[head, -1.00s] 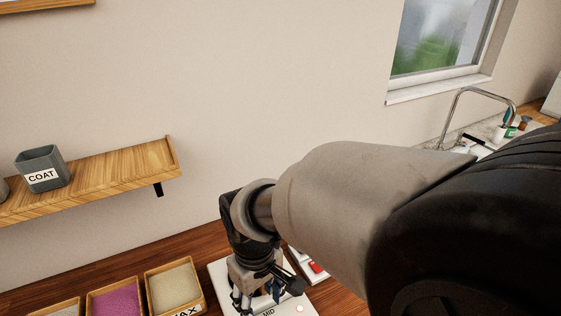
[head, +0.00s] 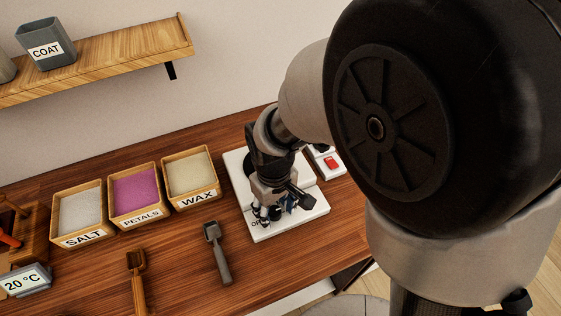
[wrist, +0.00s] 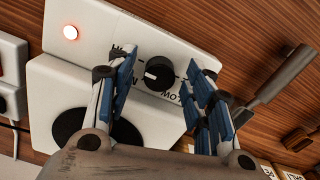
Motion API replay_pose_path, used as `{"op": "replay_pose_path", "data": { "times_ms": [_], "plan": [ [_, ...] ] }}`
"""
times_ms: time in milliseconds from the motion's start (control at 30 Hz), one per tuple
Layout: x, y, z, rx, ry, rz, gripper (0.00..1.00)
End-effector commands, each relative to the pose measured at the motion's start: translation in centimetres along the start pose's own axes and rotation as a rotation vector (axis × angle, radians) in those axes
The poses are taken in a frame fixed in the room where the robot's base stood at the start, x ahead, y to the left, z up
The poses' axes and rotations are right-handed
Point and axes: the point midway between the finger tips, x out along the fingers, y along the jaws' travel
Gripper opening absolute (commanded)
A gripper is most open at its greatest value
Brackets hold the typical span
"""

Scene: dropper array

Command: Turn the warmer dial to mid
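The white warmer (head: 241,174) sits on the wooden counter, under my gripper in the head view. The wrist view shows the warmer's white body (wrist: 98,22), a glowing red light and the round black dial (wrist: 158,73). The dial's white mark points left in that view. The lettering around the dial is partly covered, so I cannot tell which setting it marks. My gripper (wrist: 163,66) is open, with one blue-padded finger on each side of the dial and gaps showing. In the head view my gripper (head: 272,211) hides the dial.
Boxes of salt (head: 82,211), petals (head: 136,191) and wax (head: 190,174) stand left of the warmer. A dark scoop (head: 218,253) and a wooden scoop (head: 138,282) lie in front. A device with a red switch (head: 332,162) sits right behind the warmer.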

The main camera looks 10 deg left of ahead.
Motion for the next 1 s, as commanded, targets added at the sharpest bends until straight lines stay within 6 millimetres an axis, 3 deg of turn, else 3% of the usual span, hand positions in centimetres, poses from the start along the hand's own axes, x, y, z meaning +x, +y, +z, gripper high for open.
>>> {"op": "replay_pose_path", "data": {
  "times_ms": [633,1000],
  "plan": [
    [-0.02,0.0,0.0,0.0,0.0,0.0,0.04],
    [-0.07,0.02,0.0,-0.059,0.0,0.0,0.04]
  ]
}}
